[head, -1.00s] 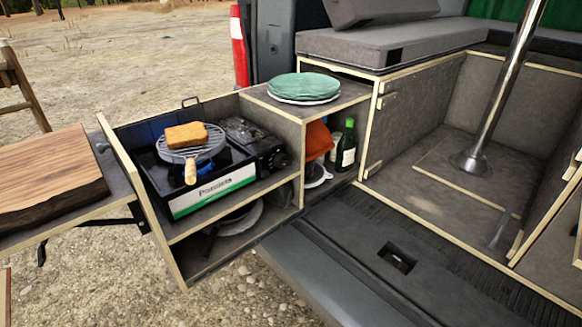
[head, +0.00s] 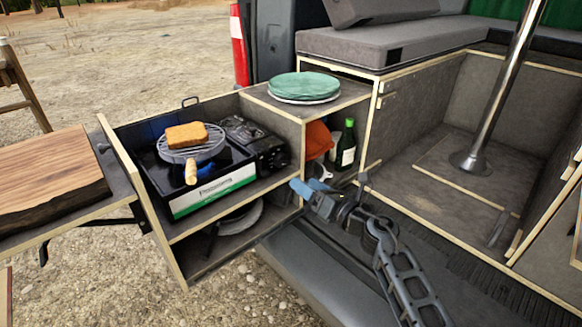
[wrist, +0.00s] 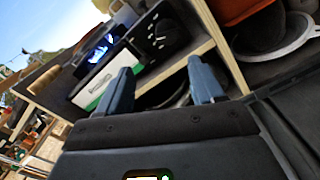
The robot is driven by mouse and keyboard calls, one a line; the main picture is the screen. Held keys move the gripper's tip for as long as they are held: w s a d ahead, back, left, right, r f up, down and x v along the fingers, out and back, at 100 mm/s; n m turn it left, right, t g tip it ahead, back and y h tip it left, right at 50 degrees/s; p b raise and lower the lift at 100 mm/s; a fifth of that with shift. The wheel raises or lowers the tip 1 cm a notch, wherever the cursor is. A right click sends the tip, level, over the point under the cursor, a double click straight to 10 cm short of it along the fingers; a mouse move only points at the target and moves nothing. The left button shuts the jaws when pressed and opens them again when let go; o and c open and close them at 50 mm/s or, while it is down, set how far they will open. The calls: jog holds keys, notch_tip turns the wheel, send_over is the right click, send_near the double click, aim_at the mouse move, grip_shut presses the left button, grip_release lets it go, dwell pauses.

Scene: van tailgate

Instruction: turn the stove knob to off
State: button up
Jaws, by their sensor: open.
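The black camp stove (head: 226,186) stands on the upper shelf of the pull-out box, with a green and white label on its front. Its dark control panel with the knob (head: 272,160) is at the stove's right end. In the wrist view the knob (wrist: 160,34) shows as a dark dial with white marks, ahead of the fingers. A blue flame (wrist: 100,50) burns to its left. My gripper (head: 308,185) is open and empty, in front of and to the right of the stove, apart from the knob. Its two blue fingers (wrist: 160,75) point toward the box.
A wire grill (head: 190,152) with toast (head: 187,135) and a wooden handle sits on the burner. Green plates (head: 304,86) stand on the cabinet top. A green bottle (head: 346,147) and an orange item (head: 319,139) are in the compartment beside my gripper. A wooden divider edge (head: 304,160) separates it from the stove.

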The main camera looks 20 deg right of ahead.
aim_at(287, 164)
jog(key=shift+n, duration=0.5)
jog(key=x, duration=0.3)
jog(key=d+b+x, duration=0.1)
jog(key=x, duration=0.4)
jog(key=shift+w+d+r+b, duration=0.1)
jog(key=shift+w+d+b, duration=0.2)
jog(key=shift+w, duration=0.3)
jog(key=c, duration=1.1)
jog(key=shift+o, duration=0.2)
